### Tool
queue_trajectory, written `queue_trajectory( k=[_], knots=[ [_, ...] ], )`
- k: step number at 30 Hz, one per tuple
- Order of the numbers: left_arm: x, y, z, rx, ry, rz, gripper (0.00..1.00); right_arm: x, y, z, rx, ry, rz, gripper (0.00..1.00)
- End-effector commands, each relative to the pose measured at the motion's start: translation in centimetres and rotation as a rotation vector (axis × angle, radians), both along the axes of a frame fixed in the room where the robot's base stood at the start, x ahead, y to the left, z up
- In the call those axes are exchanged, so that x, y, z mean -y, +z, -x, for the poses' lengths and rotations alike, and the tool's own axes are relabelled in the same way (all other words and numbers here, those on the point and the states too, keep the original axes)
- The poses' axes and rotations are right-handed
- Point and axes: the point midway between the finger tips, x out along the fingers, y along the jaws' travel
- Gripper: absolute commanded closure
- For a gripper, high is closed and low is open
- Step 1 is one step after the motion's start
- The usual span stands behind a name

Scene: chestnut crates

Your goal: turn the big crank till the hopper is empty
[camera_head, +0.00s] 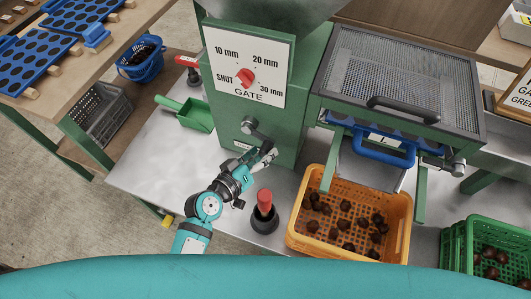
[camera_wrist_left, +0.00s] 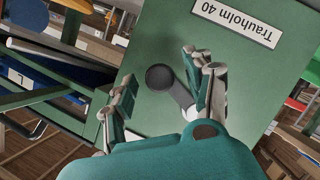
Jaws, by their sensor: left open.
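The big crank (camera_head: 256,134) is a dark grey arm on the front of the green machine, below the gate dial. My left gripper (camera_head: 265,158) is open at the crank's lower end. In the left wrist view its two fingers stand apart on either side of the crank (camera_wrist_left: 161,78), with the right finger close to the crank arm; I cannot tell whether it touches. The hopper (camera_head: 270,10) shows only its grey lower part at the top edge, so its contents are hidden. My right gripper is not in view.
A red gate knob (camera_head: 245,77) sits on the white dial. A red-handled tool in a black holder (camera_head: 264,218) stands near my left wrist. An orange crate (camera_head: 297,232) holds several chestnuts, beside a green crate (camera_head: 455,245). A green scoop (camera_head: 190,115) lies left.

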Motion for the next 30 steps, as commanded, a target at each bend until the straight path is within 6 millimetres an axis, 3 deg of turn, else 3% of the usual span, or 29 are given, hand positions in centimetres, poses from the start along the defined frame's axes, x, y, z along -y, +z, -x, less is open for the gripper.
queue_trajectory(
  k=[6, 15, 27, 30],
  knots=[
    [0.95, -0.6, -1.38, 0.0, 0.0, 0.0, 0.47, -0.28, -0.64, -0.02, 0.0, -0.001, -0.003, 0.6],
    [1.02, -0.58, -1.48, -0.001, -0.001, 0.0, 0.48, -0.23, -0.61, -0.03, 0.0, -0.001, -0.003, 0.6],
    [1.04, -0.54, -1.47, 0.0, 0.0, 0.0, 1.0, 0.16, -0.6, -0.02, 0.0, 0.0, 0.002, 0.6],
    [1.05, -0.52, -1.47, 0.001, -0.001, 0.0, 1.0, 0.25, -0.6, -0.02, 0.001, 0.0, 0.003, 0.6]
  ],
)
